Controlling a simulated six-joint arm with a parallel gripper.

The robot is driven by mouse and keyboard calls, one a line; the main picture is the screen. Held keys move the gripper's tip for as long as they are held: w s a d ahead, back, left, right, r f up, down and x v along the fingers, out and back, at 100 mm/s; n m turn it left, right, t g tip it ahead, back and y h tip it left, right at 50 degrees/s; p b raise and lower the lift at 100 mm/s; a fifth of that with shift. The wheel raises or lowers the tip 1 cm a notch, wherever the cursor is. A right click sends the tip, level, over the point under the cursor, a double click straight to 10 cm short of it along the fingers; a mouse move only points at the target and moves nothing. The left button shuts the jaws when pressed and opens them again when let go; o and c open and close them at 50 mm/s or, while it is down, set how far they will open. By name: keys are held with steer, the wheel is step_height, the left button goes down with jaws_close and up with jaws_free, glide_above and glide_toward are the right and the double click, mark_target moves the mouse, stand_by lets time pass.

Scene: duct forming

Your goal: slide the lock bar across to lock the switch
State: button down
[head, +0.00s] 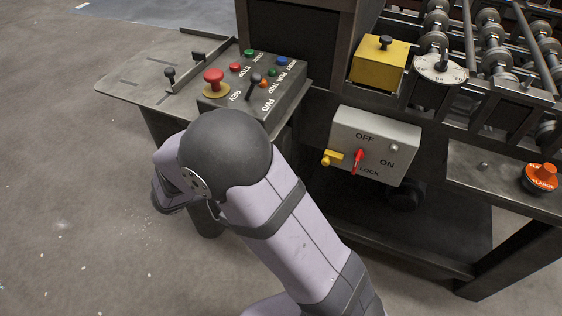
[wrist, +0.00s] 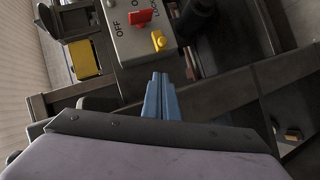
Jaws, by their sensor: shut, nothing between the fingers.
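The grey switch box (head: 402,141) has the words OFF, ON and LOCK on its face. Its red switch handle (head: 358,160) points down toward LOCK. The yellow lock bar (head: 331,157) with a round knob sits at the box's left side, left of the handle and apart from it. In the wrist view the red handle (wrist: 142,17) and the yellow lock bar (wrist: 159,40) show near the top. My gripper (wrist: 160,77) has its blue fingers shut and empty, with the tips below the yellow knob in the picture and apart from it. My arm hides the gripper in the head view.
A control panel (head: 290,85) with a red mushroom button (head: 214,78) stands left of the box. A yellow box (head: 380,62) and rollers (head: 437,20) are above. An orange knob (head: 541,176) is at the right. Dark frame beams (wrist: 210,95) run near my fingers.

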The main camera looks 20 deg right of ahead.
mark_target(338, 161)
steer(key=shift+w+d+f+p, duration=0.1)
steer(key=shift+d+f, duration=0.65)
steer(key=shift+d, duration=1.1)
steer(key=shift+w+d+f+p, duration=0.15)
steer(key=shift+d+f, duration=0.6)
steer(key=shift+d, duration=1.1)
steer(key=shift+d+f+p, duration=0.1)
steer(key=shift+d+f, duration=0.65)
steer(key=shift+d, duration=1.1)
steer(key=shift+s+d+b, duration=0.8)
steer(key=shift+s+d, duration=0.45)
steer(key=shift+s, duration=0.05)
